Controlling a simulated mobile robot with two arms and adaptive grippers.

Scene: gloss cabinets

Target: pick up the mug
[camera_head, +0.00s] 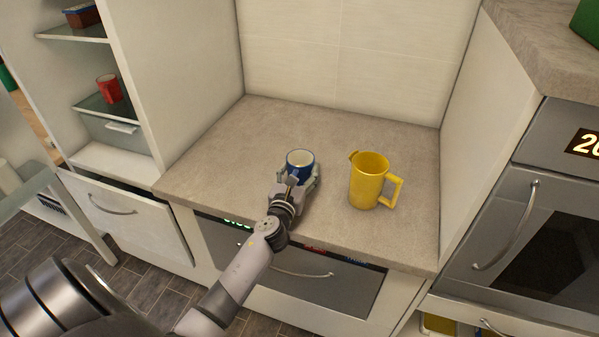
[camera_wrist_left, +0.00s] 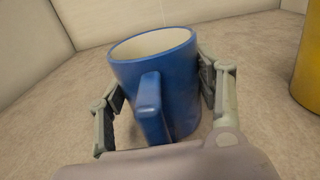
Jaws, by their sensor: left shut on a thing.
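The blue mug (camera_head: 300,160) with a white inside stands upright on the stone-coloured counter, in the middle of the head view. In the left wrist view the mug (camera_wrist_left: 175,75) fills the middle, its handle pointing toward my palm. My left gripper (camera_head: 298,178) is shut on the mug, with one finger on each side of its body. In the left wrist view the fingers of the left gripper (camera_wrist_left: 162,95) flank the mug. I cannot tell whether the mug's base still touches the counter. My right gripper is not in view.
A yellow pitcher (camera_head: 368,181) stands on the counter (camera_head: 225,150) to the right of the mug, a short gap away. Walls close off the back and both sides. A red mug (camera_head: 109,89) sits on a glass shelf at left. The counter's left part is clear.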

